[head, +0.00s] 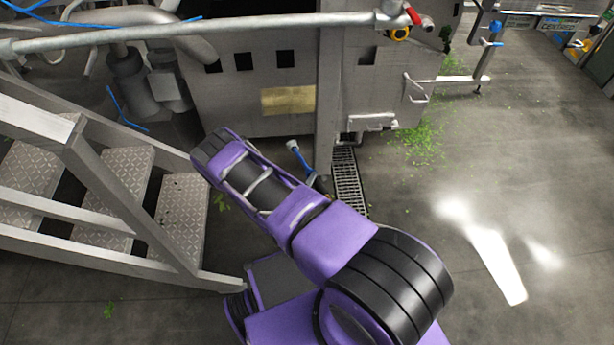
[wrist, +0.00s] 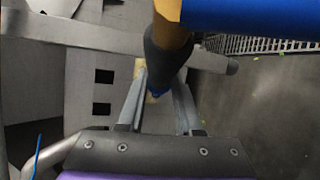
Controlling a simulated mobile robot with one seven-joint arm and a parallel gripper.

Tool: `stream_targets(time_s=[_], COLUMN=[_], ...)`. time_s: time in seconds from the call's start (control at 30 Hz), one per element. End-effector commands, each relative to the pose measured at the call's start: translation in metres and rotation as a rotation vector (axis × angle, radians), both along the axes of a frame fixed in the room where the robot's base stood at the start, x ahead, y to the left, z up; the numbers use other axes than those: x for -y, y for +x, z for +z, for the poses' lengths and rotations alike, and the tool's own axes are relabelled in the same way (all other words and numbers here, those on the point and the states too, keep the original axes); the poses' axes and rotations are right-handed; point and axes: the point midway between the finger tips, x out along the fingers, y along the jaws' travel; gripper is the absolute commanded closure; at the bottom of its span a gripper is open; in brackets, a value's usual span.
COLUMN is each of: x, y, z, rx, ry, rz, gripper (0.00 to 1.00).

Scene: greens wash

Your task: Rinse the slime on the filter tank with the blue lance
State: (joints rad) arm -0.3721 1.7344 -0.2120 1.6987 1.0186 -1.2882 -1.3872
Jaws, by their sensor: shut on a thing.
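The filter tank (head: 240,118) is a grey metal body at the top middle of the head view. A yellowish-brown slime patch (head: 288,100) is on its face. The blue lance (head: 299,158) shows as a short blue piece just beyond my arm. In the wrist view the lance (wrist: 250,14) has a blue body, a tan section and a dark grey part. My gripper (wrist: 159,78) is shut on its dark part, with a finger on each side. No water is visible.
Metal stairs with a railing (head: 120,185) stand left of my arm. A floor drain grate (head: 347,182) lies to the right of the arm by the tank. Green leaf scraps (head: 422,140) litter the floor. A pipe (head: 190,28) with a red-handled valve crosses above. Open floor lies right.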

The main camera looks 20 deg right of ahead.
Motion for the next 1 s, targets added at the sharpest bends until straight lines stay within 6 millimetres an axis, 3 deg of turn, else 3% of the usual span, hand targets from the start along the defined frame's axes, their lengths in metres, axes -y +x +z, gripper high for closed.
stream_targets(time_s=[0.5, 0.93, 0.97, 1.0], x=[0.001, 0.001, 0.001, 0.001], y=[0.049, 0.057, 0.057, 0.057], z=[-0.016, -0.017, -0.017, -0.017], rx=[0.005, 0.002, 0.002, 0.002], ry=[0.001, -0.001, -0.001, -0.001], rz=[0.0, 0.0, 0.0, 0.0], gripper=[0.96, 0.96, 0.69, 0.77])
